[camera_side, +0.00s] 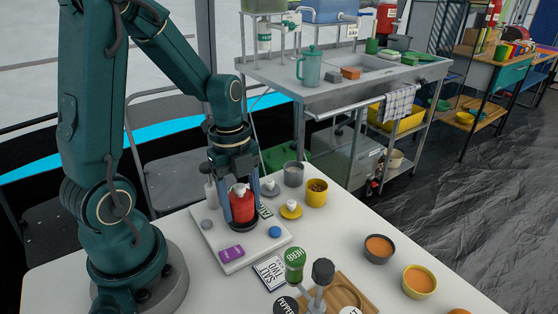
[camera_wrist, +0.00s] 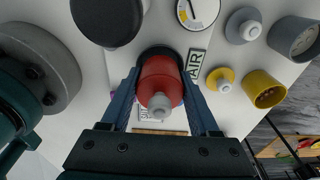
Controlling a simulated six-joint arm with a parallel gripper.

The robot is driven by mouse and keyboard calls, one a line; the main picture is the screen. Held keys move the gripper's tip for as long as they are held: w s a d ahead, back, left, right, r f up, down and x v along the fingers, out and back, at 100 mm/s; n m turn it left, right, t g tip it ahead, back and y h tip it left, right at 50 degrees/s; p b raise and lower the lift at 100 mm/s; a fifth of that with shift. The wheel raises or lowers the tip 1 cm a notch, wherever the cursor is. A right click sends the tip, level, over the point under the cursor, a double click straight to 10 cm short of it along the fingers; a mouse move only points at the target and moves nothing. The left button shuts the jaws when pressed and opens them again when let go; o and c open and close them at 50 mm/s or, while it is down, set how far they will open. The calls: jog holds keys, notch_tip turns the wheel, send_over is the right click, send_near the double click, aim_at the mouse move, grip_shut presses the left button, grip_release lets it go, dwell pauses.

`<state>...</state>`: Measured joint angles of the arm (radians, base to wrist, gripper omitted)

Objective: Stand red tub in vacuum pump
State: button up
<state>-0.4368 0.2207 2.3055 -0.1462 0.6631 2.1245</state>
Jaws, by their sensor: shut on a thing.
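The red tub (camera_side: 242,206), with a pale cap, is upright between the fingers of my gripper (camera_side: 239,214). The gripper is shut on it, and in the wrist view the red tub (camera_wrist: 161,80) has a finger on each side. The vacuum pump (camera_side: 262,241) looks like a white slab on the table with an AIR label, a blue knob and a purple piece. The tub is over a dark round seat (camera_side: 234,225) on the slab, which also shows in the wrist view (camera_wrist: 158,50). I cannot tell whether the tub's bottom touches the seat.
Grey and yellow cups (camera_side: 316,193) and small stoppers (camera_side: 291,210) stand close behind the pump. A SALT packet (camera_side: 271,272), a green herb jar (camera_side: 295,264) and a wooden board (camera_side: 358,284) are in front. Two bowls (camera_side: 379,248) stand at the right.

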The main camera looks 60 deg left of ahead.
jog(key=shift+f, duration=0.3)
jog(key=shift+r, duration=0.2)
jog(key=shift+r, duration=0.6)
jog(key=shift+f, duration=0.85)
dwell(0.8)
jog(key=o, duration=0.7)
jog(key=shift+r, duration=0.1)
jog(key=shift+a+r, duration=0.2)
jog(key=shift+r, duration=1.6)
jog(key=shift+a+r, duration=0.15)
jog(key=shift+r, duration=1.65)
jog(key=shift+a+r, duration=0.2)
jog(key=shift+r, duration=1.6)
jog(key=shift+d, duration=0.1)
